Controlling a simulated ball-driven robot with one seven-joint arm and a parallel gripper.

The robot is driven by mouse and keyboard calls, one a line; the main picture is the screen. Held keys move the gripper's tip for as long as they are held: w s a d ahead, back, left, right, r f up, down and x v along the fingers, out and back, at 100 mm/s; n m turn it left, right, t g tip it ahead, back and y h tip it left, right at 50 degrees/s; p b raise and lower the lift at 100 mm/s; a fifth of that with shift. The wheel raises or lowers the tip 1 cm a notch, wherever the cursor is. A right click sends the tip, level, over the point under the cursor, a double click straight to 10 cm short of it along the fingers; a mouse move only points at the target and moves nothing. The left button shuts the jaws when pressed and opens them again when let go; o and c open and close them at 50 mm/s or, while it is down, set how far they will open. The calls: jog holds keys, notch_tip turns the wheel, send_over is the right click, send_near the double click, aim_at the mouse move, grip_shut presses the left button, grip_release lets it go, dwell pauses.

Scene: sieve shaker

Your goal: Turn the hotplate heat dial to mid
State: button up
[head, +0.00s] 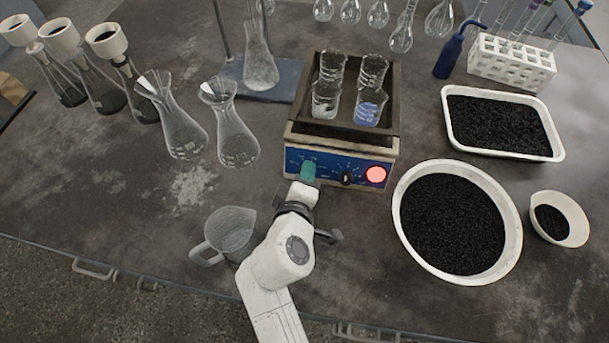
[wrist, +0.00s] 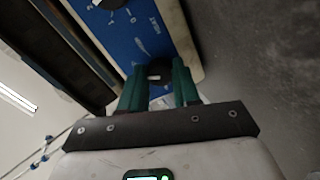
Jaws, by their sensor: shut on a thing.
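The hotplate (head: 298,141) is a box with a dark top and a blue front panel, which also fills the upper part of the wrist view (wrist: 130,38). My gripper (head: 308,172) is at the left of the panel, its green fingers hiding the left dial in the head view. In the wrist view my gripper (wrist: 158,85) has one finger on each side of this dark dial (wrist: 155,70) and is shut on it. A second black dial (head: 346,179) sits mid-panel, free of the gripper.
A red light (head: 375,174) is right of the dials. Several beakers (head: 325,100) stand on the hotplate. A clear jug (head: 226,232) stands close left of my arm, and flasks (head: 232,140) farther left. A round pan of black grains (head: 402,235) is to the right.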

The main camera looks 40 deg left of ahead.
jog(key=shift+f, duration=0.1)
jog(key=o, duration=1.1)
jog(key=shift+c, duration=0.2)
jog(key=v, duration=1.1)
